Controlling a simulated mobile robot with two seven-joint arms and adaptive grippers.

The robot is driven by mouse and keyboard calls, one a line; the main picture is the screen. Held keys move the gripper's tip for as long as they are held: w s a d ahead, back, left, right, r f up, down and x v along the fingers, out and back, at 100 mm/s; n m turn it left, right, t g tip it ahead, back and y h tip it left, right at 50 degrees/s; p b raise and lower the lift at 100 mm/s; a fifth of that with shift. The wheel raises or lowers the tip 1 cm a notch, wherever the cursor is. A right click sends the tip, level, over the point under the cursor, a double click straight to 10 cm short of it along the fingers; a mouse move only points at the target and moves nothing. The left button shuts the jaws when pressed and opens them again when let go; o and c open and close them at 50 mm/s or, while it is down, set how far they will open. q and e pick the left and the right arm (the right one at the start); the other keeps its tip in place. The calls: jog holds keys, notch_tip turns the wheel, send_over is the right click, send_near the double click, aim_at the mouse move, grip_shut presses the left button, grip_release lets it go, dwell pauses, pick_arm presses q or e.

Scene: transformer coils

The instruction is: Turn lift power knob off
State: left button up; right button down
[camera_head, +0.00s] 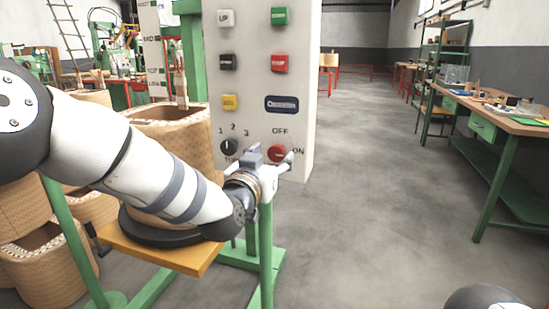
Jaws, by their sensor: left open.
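A pale control panel (299,95) stands upright in the middle of the view. Near its lower right is a red round knob (276,152), with "OFF" above it and "ON" at its right. My left gripper (288,160) is open at this knob, and one finger covers part of the knob's right side. I cannot tell whether the fingers touch it. A black selector knob (229,146) marked 1, 2, 3 sits to its left. My right gripper is not in view.
Square buttons and a dark label plate (281,104) sit higher on the panel. A wound coil (165,130) on a yellow platform (160,250) stands at left, behind my left arm. A workbench (500,115) is at right. The floor between is clear.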

pick_arm(q)
jog(key=shift+x, duration=1.15)
jog(key=c, duration=1.1)
jog(key=shift+c, duration=0.2)
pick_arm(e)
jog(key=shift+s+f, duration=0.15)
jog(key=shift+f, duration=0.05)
pick_arm(q)
jog(key=n, duration=0.4)
jog(key=shift+a, duration=0.1)
jog(key=n, duration=0.4)
jog(key=shift+a+f+n, duration=0.1)
jog(key=shift+n, duration=0.2)
jog(key=n, duration=0.4)
jog(key=shift+w+f+n, duration=0.1)
jog(key=shift+f+n, duration=0.05)
jog(key=shift+n, duration=0.15)
jog(key=n+b, duration=0.1)
jog(key=n, duration=0.3)
jog(key=shift+n+b, duration=0.3)
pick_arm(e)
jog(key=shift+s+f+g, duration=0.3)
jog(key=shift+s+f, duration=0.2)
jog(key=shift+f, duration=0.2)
